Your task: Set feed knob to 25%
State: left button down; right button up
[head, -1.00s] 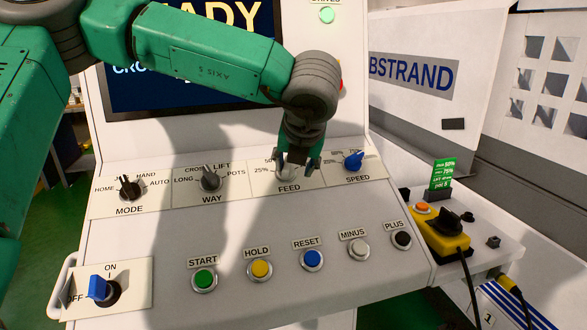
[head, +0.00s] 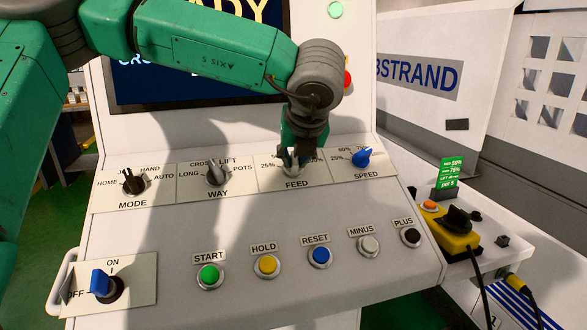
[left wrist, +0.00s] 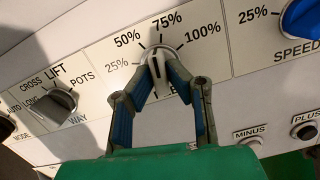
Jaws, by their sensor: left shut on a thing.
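The feed knob (left wrist: 157,62) is a light grey knob on its label plate (head: 309,180), marked 25%, 50%, 75% and 100%. My left gripper (head: 292,162) reaches down to it from above and hides part of the knob and scale in the head view. In the left wrist view, its blue-padded fingers (left wrist: 158,76) are shut on the knob from both sides. The knob's grip stands nearly upright there, its upper end toward the gap between 50% and 75%; the exact setting is hard to read. My right gripper is not in view.
The way knob (head: 217,174) is left of the feed knob, and the blue speed knob (head: 362,157) is right of it. The mode knob (head: 133,182) is further left. Several push buttons, including the blue reset button (head: 320,256), line the panel below. A screen (head: 205,75) stands behind my arm.

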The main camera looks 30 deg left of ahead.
pick_arm(q)
jog(key=shift+f+n+b, duration=0.2)
jog(key=shift+n+b, duration=0.25)
jog(key=shift+n, duration=0.25)
jog(key=shift+r+n, duration=0.1)
jog(key=shift+n, duration=0.2)
jog(key=n+b, duration=0.3)
jog(key=shift+w+g, duration=0.1)
jog(key=shift+g, duration=0.2)
jog(key=shift+n+b, duration=0.6)
jog(key=shift+n, duration=0.3)
